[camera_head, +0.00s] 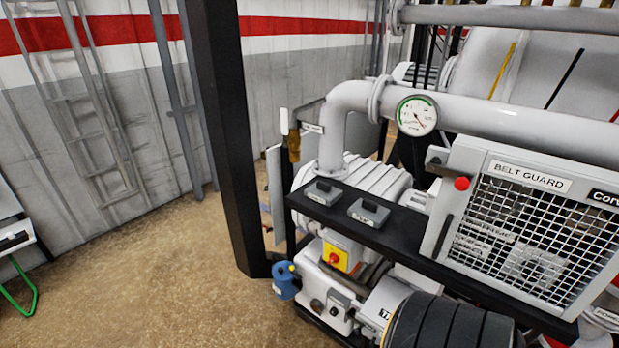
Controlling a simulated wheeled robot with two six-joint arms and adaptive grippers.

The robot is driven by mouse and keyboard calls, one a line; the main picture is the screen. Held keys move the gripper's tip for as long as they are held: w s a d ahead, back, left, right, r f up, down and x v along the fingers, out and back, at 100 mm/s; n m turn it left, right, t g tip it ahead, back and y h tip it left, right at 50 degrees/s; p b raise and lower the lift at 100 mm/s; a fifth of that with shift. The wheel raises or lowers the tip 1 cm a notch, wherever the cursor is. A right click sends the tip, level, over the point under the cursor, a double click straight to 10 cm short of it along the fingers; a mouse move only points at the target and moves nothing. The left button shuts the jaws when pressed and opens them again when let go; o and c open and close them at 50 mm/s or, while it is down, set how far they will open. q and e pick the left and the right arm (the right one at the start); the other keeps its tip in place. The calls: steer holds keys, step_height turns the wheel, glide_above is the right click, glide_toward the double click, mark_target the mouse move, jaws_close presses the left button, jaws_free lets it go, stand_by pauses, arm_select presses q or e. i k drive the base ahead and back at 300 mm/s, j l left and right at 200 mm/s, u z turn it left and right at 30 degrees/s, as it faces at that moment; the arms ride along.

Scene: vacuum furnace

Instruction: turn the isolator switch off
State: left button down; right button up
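A small yellow plate with a red knob (335,257), which looks like the isolator switch, sits on the white motor housing under the black shelf. The knob is small in the picture, and I cannot tell its position. No lettering on the plate is readable. Neither of my grippers shows in the head view.
A black shelf (445,245) carries two grey boxes (369,212) and a belt guard (520,225) with a red knob (462,183). A blue fitting (285,280) juts out beside the motor. A black post (225,140) stands left of the pump. Open floor (150,285) lies left.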

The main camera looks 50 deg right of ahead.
mark_target(334, 257)
steer(key=i+z, duration=0.3)
steer(key=z, duration=0.2)
steer(key=i+j+z, duration=0.25)
steer(key=z, duration=0.2)
steer(key=i+j+z, duration=0.25)
steer(key=z, duration=0.25)
steer(key=i+j+z, duration=0.2)
steer(key=j+z, duration=0.25)
steer(key=l, duration=0.1)
